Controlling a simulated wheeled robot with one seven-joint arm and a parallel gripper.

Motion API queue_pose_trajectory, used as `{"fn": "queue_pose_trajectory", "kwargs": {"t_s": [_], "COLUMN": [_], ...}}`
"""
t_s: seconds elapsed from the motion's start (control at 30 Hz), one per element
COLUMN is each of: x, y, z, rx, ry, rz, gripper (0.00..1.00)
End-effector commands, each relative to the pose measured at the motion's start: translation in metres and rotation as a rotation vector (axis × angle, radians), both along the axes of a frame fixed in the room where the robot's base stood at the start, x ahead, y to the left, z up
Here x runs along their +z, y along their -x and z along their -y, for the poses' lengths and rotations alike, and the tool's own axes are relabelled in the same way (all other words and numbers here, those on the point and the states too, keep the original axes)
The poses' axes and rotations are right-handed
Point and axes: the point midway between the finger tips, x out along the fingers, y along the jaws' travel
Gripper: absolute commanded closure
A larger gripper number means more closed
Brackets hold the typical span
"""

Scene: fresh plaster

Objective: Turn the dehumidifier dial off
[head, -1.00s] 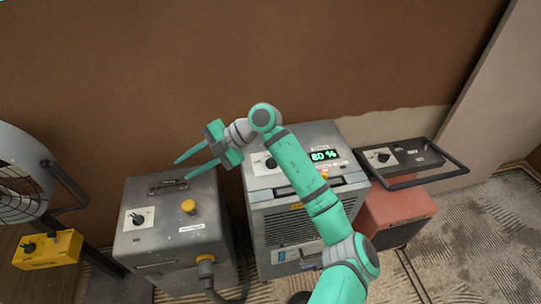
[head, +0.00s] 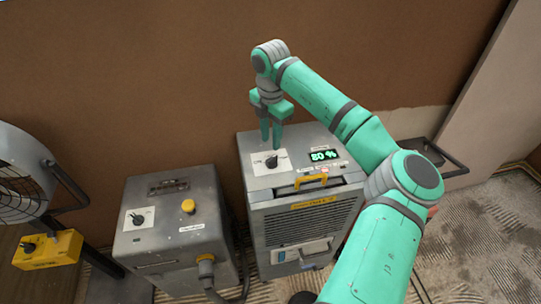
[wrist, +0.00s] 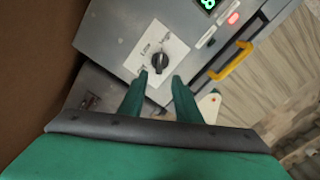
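The dehumidifier (head: 285,225) is the grey box in the middle of the head view, with a green "80 %" display (head: 323,156) on its top. Its black dial (head: 272,161) sits on a white plate left of the display. My gripper (head: 271,144) points down just behind and above the dial. In the wrist view my gripper (wrist: 162,76) has its two fingers apart, with the dial just beyond and between their tips. Nothing is held.
A grey box (head: 165,235) with its own dial and a yellow knob stands at left. A yellow control box (head: 48,250) and a fan (head: 22,175) are farther left. A yellow handle (head: 311,181) lies at the dehumidifier's front edge. The brown wall (head: 130,80) is close behind.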

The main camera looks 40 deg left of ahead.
Motion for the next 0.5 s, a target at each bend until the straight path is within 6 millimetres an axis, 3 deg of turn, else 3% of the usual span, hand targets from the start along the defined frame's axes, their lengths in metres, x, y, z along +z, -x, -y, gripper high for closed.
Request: {"fn": "queue_pose_trajectory", "kwargs": {"t_s": [0.3,0.5], "x": [-0.057,-0.078], "y": [0.001,0.001], "z": [0.0,0.0], "rx": [0.002,0.002], "ry": [-0.001,-0.002], "rz": [-0.004,-0.003], "gripper": [0.7,0.7]}}
